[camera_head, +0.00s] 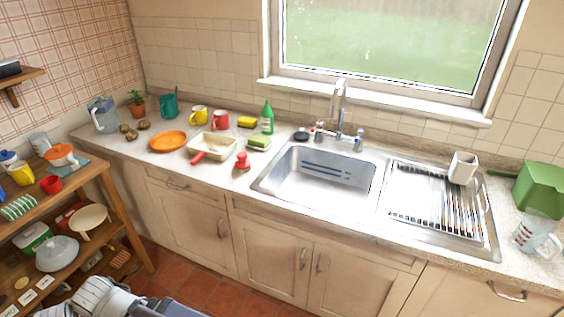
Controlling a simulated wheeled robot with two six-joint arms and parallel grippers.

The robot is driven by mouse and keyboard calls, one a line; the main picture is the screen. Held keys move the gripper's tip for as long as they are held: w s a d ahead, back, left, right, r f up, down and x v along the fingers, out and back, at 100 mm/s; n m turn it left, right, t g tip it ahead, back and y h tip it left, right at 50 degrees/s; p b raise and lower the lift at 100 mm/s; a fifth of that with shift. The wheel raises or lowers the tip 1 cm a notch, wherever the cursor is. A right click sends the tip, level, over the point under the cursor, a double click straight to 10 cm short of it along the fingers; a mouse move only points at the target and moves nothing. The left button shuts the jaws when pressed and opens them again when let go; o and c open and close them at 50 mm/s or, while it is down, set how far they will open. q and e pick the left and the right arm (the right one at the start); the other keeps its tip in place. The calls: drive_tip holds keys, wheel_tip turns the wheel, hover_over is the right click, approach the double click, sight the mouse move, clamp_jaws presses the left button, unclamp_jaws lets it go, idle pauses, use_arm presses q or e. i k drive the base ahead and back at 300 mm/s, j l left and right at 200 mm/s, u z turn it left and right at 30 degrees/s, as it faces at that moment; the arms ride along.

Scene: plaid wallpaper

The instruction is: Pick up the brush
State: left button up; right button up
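No brush is plain to see. A small red knobbed object (242,161) stands on the counter in front of the sponges and left of the sink; it may be a brush, but it is too small to tell. A thin green stick (502,174) lies at the back right, between the drainer and a green box; it may be a handle. Neither of my grippers can be made out. White and grey parts at the bottom left edge look like mine, with no fingertips showing.
The counter (222,188) runs along the wall with the sink (318,180) and a drainer (440,198). A beige pan (214,146), an orange plate (168,141), mugs and a green bottle (267,118) stand left of the sink. Loaded wooden shelves (118,212) are at left.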

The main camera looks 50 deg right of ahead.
sight(242, 164)
drive_tip(key=z, duration=1.45)
